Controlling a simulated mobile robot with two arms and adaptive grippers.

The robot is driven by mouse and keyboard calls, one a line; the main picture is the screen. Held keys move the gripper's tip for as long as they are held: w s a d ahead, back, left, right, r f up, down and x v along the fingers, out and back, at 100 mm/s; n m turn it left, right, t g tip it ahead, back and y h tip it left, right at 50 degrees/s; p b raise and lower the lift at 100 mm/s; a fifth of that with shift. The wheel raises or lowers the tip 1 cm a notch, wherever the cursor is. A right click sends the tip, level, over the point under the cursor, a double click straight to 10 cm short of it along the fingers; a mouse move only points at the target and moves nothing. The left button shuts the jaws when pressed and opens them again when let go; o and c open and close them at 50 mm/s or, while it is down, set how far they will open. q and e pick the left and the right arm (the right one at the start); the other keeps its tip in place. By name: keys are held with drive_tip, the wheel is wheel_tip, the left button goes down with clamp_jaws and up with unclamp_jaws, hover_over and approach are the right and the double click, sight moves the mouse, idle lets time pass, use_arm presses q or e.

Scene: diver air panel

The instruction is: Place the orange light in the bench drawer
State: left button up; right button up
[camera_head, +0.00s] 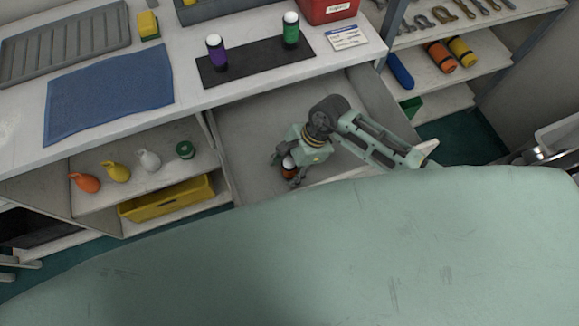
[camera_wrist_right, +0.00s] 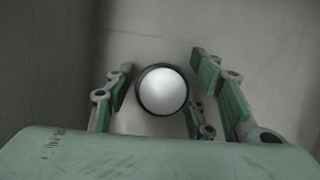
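The orange light (camera_head: 289,173) has a white round top and stands inside the open bench drawer (camera_head: 250,120). In the right wrist view the light's white top (camera_wrist_right: 162,89) with its dark rim faces the camera. My right gripper (camera_head: 287,170) reaches down into the drawer around the light. Its fingers (camera_wrist_right: 160,98) are spread on both sides of the light, with narrow gaps showing. The light's lower part is partly hidden by the fingers. My left gripper is not in view.
A purple light (camera_head: 216,54) and a green light (camera_head: 290,30) stand on a black mat (camera_head: 255,64) on the bench. A blue cloth (camera_head: 108,93) lies to the left. The drawer floor around the gripper is bare.

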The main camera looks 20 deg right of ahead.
drive_tip(key=shift+r, duration=0.15)
drive_tip(key=shift+d+r, duration=0.1)
drive_tip(key=shift+r, duration=0.1)
drive_tip(key=v, duration=1.1)
drive_tip(key=shift+r+b, duration=0.3)
drive_tip(key=shift+b, duration=0.05)
drive_tip(key=shift+r, duration=0.1)
